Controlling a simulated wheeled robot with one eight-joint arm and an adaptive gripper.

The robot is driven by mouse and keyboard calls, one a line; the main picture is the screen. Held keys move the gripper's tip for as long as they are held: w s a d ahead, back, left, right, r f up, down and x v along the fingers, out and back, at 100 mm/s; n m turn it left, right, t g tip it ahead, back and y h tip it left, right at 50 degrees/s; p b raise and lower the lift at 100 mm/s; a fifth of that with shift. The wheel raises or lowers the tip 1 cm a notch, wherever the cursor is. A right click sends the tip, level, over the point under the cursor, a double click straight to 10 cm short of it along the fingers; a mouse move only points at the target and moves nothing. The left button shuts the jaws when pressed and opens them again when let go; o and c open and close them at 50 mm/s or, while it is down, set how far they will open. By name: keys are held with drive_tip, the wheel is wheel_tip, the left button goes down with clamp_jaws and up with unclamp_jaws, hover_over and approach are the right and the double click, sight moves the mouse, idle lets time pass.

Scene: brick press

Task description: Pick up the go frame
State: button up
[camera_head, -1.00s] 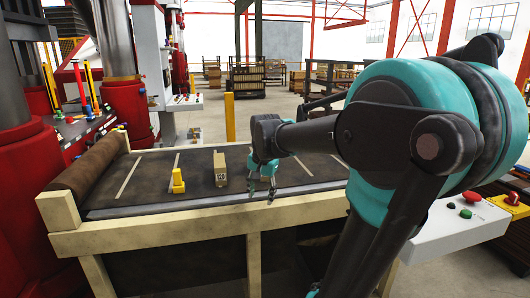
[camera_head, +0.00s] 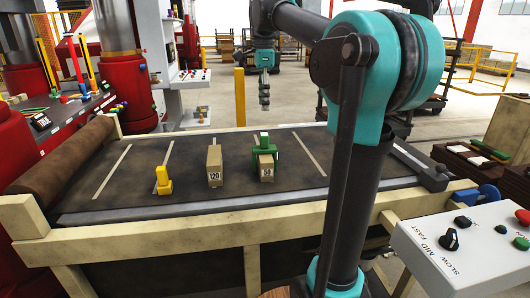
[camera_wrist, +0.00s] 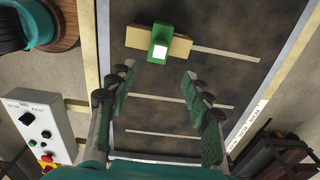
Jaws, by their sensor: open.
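A green frame-like piece (camera_head: 264,146) sits upright over a tan block marked 50 (camera_head: 266,170) on the dark conveyor belt (camera_head: 235,200). In the wrist view the green piece (camera_wrist: 159,42) lies across the middle of the tan block (camera_wrist: 178,46), ahead of the fingertips, with a bright white patch on it. My gripper (camera_head: 264,103) hangs pointing down in the air, above and beyond the belt in the head view. In the wrist view my gripper (camera_wrist: 159,76) is open, with nothing between its fingers.
A tan block marked 120 (camera_head: 215,165) and a yellow piece (camera_head: 162,181) stand left of the green piece. A wooden rail (camera_head: 150,238) edges the belt. A control panel (camera_head: 470,240) stands front right, and red press machinery at left.

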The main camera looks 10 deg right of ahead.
sight(264, 134)
wheel_tip(264, 134, down, 13)
drive_tip(key=shift+f, duration=0.1)
idle(0.5)
clamp_jaws()
idle(0.3)
